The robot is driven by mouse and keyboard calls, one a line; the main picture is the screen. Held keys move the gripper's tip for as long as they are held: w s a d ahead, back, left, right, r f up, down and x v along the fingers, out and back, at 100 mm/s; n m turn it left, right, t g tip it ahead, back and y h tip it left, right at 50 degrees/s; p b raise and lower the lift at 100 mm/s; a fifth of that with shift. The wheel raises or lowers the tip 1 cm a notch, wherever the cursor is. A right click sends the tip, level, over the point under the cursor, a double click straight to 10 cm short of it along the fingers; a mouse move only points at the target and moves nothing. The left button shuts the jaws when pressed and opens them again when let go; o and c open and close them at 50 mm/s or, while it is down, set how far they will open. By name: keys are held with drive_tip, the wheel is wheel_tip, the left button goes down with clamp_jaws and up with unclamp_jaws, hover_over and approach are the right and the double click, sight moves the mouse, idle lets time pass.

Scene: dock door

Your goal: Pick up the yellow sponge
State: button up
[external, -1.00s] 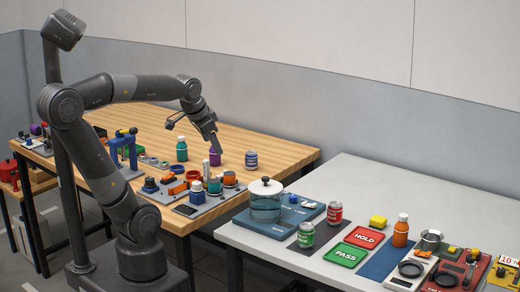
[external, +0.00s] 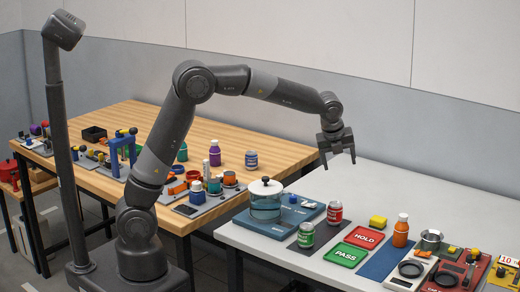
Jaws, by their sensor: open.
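My gripper (external: 339,163) is open and empty, pointing down above the back left part of this table. It is up and to the left of the sponge in the picture, well apart from it. Nothing hides the sponge.
An orange bottle (external: 401,230) stands close to the right of the sponge. The red HOLD tray (external: 364,238), green PASS tray (external: 345,254) and a red can (external: 335,212) are nearby. A lidded glass pot (external: 265,200) stands to the left. The table behind the sponge is clear.

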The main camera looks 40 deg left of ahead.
drive_tip(key=d+f+m, duration=0.7)
drive_tip(key=d+f, duration=0.2)
drive_tip(key=d, duration=0.4)
hover_over(378, 219)
drive_tip(key=s, duration=0.2)
wheel_tip(378, 219, down, 4)
drive_tip(key=shift+f, duration=0.2)
drive_tip(key=shift+x, duration=2.65)
drive_tip(key=shift+s+f, duration=0.1)
drive_tip(key=shift+s, duration=0.1)
drive_tip(key=shift+c, duration=0.5)
drive_tip(key=c, duration=1)
